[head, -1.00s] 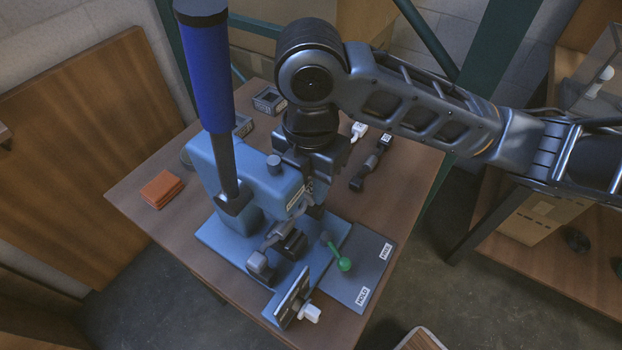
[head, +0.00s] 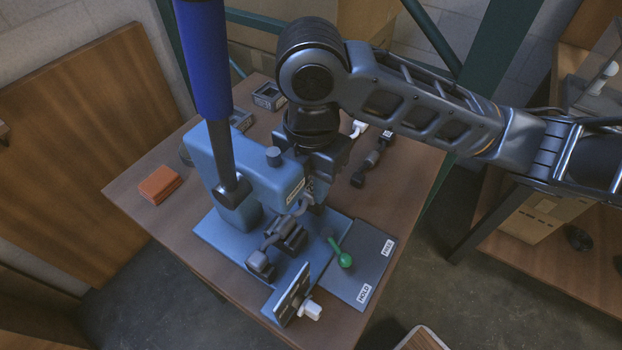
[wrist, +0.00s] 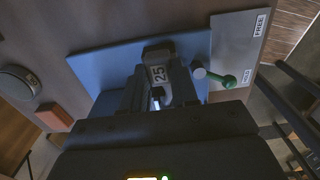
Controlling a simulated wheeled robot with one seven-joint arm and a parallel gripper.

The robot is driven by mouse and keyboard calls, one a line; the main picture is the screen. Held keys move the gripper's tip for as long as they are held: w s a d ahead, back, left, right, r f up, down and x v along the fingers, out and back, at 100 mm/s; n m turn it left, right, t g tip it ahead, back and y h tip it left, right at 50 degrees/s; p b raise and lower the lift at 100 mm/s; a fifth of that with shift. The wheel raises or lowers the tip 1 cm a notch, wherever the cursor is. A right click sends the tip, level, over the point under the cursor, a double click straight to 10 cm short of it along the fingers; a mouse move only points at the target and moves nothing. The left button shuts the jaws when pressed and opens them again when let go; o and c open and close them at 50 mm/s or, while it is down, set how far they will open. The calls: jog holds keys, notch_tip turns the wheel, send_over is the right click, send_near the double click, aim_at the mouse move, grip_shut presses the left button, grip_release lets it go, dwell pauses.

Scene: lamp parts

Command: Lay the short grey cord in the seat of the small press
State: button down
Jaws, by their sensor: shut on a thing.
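The small press (head: 285,182) is blue, with a tall blue-sleeved lever (head: 205,65), and stands on a blue base plate. My gripper (head: 314,192) is close behind the press head at its right side, fingers pointing down and partly hidden. It is shut on the short grey cord (head: 298,210), a bent grey piece that reaches toward the dark seat blocks (head: 291,238) on the base. I cannot tell whether the cord touches the seat. In the wrist view the fingers (wrist: 156,98) stand just in front of a dark block labelled 25 (wrist: 158,72).
A green-knobbed lever (head: 345,261) sits on a grey plate marked FREE and HOLD. An upright dark plate (head: 292,294) with a white knob stands at the front. An orange block (head: 158,184) lies left. A dark cord (head: 370,163) and small grey trays (head: 268,97) lie behind.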

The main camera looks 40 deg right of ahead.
jog(key=shift+f, duration=0.2)
dwell(0.4)
jog(key=c, duration=0.8)
grip_release()
jog(key=shift+r, duration=0.1)
notch_tip(320, 180, up, 8)
jog(key=shift+f, duration=0.15)
